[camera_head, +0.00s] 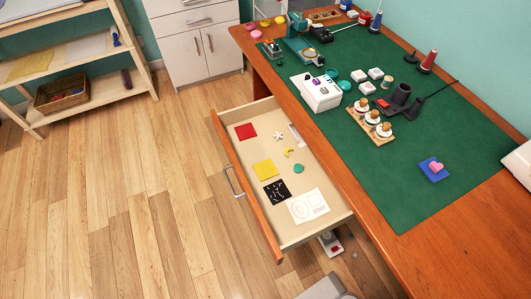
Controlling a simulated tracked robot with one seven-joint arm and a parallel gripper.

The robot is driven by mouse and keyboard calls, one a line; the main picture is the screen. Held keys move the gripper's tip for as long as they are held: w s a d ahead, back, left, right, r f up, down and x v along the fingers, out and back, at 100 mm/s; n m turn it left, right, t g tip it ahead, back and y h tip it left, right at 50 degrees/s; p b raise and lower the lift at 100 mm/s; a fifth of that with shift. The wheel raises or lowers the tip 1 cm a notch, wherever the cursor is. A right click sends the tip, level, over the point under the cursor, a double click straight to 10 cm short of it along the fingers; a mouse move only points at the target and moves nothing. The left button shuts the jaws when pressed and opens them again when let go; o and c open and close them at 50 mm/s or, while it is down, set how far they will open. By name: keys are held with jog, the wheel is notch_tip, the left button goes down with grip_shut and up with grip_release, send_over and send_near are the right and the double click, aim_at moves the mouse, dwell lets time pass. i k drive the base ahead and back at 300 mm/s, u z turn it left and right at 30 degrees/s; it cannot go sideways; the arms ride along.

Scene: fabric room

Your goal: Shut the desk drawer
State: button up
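The desk drawer (248,183) is pulled far out from the left side of the wooden desk (440,237). Its orange-brown front has a metal bar handle (233,181) on the outside. Inside the drawer lie a red square (246,131), a yellow square (265,169), a black patterned square (277,190), a white printed sheet (308,206) and several small shapes. I do not see my gripper's fingers. A grey part at the bottom edge is cut off, and I cannot tell what it is.
A small grey and red object (332,245) is partly hidden below the drawer. The wood floor (130,215) left of the drawer is clear. A white cabinet (206,60) and wooden shelf (88,94) stand behind. The green mat (420,135) holds sewing items.

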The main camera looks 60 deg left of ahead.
aim_at(281, 233)
jog(key=z, duration=0.2)
jog(key=i, duration=0.1)
jog(key=u, duration=2.9)
jog(key=k, duration=0.8)
jog(key=u, duration=0.2)
jog(key=i, duration=0.8)
jog(key=z, duration=0.15)
